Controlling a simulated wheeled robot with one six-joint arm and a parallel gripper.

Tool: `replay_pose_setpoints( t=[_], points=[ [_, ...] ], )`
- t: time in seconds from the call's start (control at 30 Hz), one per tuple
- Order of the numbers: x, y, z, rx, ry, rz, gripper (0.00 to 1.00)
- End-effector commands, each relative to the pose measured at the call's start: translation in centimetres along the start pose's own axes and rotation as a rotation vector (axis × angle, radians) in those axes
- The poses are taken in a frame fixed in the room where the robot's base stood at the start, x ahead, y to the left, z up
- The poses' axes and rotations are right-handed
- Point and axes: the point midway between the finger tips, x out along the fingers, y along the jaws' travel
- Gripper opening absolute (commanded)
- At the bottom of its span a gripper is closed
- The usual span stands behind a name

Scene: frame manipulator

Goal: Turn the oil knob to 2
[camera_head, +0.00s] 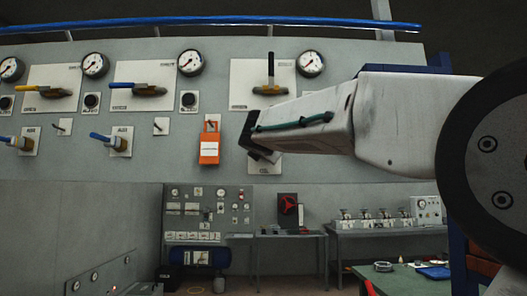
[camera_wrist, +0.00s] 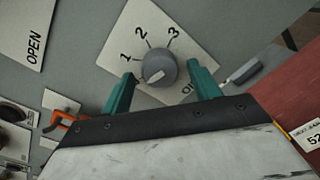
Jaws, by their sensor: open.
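The oil knob (camera_wrist: 158,72) is a round grey dial on a pale square plate (camera_wrist: 134,28) marked 1, 2 and 3, with a partly covered label at its lower right. A light mark on the knob lies toward its lower left, near the 1 side. My gripper (camera_wrist: 160,69) is open, with one teal finger on each side of the knob; whether they touch it cannot be told. In the head view my gripper (camera_head: 259,140) is at the wall panel and hides the knob; only the lower part of its plate (camera_head: 265,168) shows.
An orange tagged box (camera_head: 209,147) hangs on the panel just left of my gripper. A black-handled lever (camera_head: 270,70) is above it. Gauges and yellow and blue levers fill the panel further left. In the wrist view a red surface (camera_wrist: 285,100) is at the right.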

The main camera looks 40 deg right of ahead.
Motion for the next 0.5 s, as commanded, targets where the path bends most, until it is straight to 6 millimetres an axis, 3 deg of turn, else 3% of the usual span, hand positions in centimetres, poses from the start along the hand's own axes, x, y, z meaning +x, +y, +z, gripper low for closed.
replay_pose_setpoints(
  t=[0.27,0.43,0.5],
  points=[
    [0.27,-0.01,-0.03,0.001,0.001,0.0,0.62],
    [0.25,-0.01,-0.03,0.001,0.001,0.0,0.2],
    [0.25,-0.01,-0.03,0.001,0.001,0.0,0.17]
  ],
)
